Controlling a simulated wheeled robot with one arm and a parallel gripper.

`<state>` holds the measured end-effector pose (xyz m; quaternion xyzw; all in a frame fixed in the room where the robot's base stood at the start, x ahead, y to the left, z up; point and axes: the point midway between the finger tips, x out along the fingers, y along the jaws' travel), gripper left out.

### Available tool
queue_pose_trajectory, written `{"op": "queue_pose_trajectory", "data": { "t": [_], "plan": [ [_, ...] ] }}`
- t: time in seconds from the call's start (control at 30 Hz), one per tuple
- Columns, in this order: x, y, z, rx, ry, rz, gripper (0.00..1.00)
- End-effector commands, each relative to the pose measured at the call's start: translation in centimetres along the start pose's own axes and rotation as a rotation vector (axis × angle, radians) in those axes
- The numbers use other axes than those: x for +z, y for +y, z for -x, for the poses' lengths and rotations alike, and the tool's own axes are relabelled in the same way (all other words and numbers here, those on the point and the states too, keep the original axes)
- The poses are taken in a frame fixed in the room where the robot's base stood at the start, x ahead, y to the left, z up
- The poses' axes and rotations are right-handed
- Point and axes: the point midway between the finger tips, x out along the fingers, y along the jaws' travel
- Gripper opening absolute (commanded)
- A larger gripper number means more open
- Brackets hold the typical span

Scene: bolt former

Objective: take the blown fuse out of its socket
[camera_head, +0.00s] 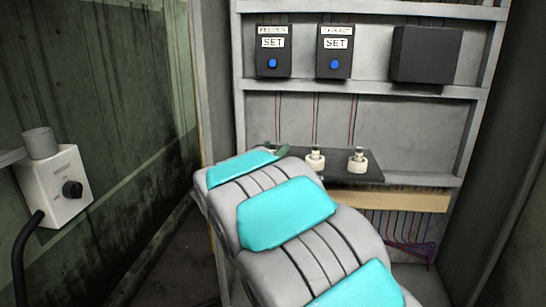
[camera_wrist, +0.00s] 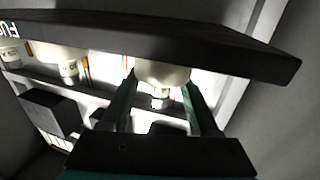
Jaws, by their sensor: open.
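A black fuse board (camera_head: 335,172) (camera_wrist: 230,52) juts from the grey cabinet and shows upside down in the wrist view. In the wrist view a cream socket with a small fuse (camera_wrist: 160,97) sits between the two green fingers of my gripper (camera_wrist: 159,82). The fingers are open, one on each side; I cannot tell whether they touch it. In the head view my arm hides that socket, and only a green part of my gripper (camera_head: 279,150) shows. Two more cream sockets with fuses stand further right, a middle one (camera_head: 315,160) and a right one (camera_head: 357,160). No blown mark is legible.
Two dark boxes marked SET, a left one (camera_head: 273,52) and a right one (camera_head: 334,52), and a plain black box (camera_head: 425,55) hang above the board. A white box with a black knob (camera_head: 54,186) is on the left. Cabinet side walls flank the board.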

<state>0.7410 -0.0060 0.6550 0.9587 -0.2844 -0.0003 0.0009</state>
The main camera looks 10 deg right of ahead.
Motion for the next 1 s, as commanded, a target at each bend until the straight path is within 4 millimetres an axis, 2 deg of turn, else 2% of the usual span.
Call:
{"op": "queue_pose_trajectory", "data": {
  "t": [0.13, 0.43, 0.9, 1.0],
  "plan": [
    [0.0, 0.0, -1.7, 0.000, 0.001, -0.002, 0.61],
    [-0.1, -0.1, -2.1, -0.002, 0.000, -0.002, 0.61],
    [-0.1, -0.1, -2.0, -0.002, 0.000, -0.002, 0.09],
    [-0.1, -0.1, -2.0, -0.002, 0.000, -0.002, 0.00]
  ]
}}
